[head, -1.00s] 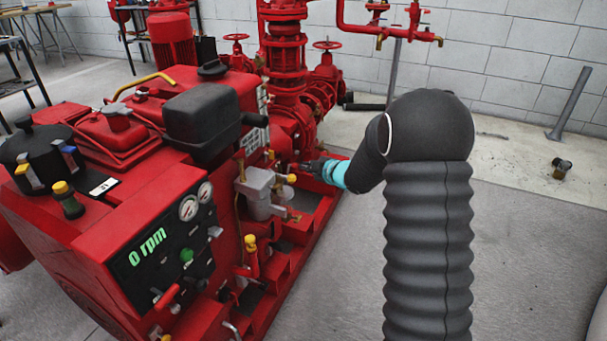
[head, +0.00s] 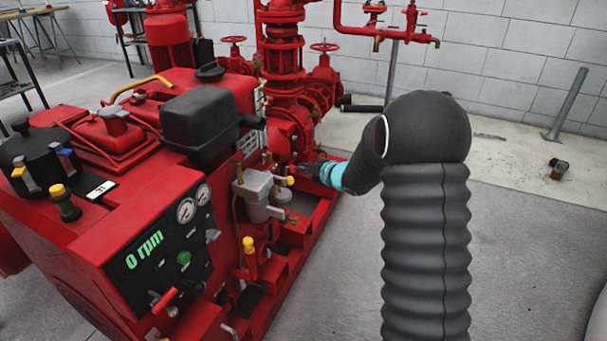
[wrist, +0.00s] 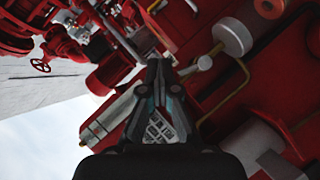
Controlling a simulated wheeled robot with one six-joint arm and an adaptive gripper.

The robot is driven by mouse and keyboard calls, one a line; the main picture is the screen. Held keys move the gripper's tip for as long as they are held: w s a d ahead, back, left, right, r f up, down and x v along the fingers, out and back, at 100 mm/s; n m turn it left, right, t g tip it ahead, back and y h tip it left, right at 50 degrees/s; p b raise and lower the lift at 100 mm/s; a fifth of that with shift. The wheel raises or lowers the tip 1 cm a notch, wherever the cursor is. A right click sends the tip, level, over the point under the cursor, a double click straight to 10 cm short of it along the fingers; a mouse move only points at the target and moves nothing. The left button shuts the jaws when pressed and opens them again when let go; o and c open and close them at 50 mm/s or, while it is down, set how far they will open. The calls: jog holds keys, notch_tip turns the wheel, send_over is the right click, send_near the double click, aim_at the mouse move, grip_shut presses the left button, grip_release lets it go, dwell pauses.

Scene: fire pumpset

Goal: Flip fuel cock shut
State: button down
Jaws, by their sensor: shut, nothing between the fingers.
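A grey filter-like body (head: 257,190) stands on the near right side of the red engine in the head view. A small yellow tip (head: 290,181) sticks out at its right, perhaps the end of the fuel cock's lever; which way the lever lies is too small to tell. My gripper (head: 303,169) is shut and empty, just right of and behind that tip in the picture; whether they touch I cannot tell. In the wrist view my gripper (wrist: 160,70) has its dark fingers together in front of red engine parts. I cannot make out the cock there.
A black box-shaped tank (head: 202,122) sits on top of the engine. A yellow-topped red lever (head: 249,248) stands lower, near the gauge panel (head: 165,245). Red pipework (head: 285,65) rises behind my gripper.

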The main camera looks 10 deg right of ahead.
jog(key=shift+s+a+f+y+b, duration=0.3)
jog(key=shift+s+a+b, duration=0.3)
jog(key=shift+a, duration=0.25)
jog(key=shift+s+d, duration=0.1)
jog(key=s+f+v, duration=0.1)
jog(key=f+v, duration=0.1)
jog(key=v, duration=1.1)
jog(key=shift+s, duration=0.5)
jog(key=shift+a+f, duration=0.1)
jog(key=shift+a, duration=0.1)
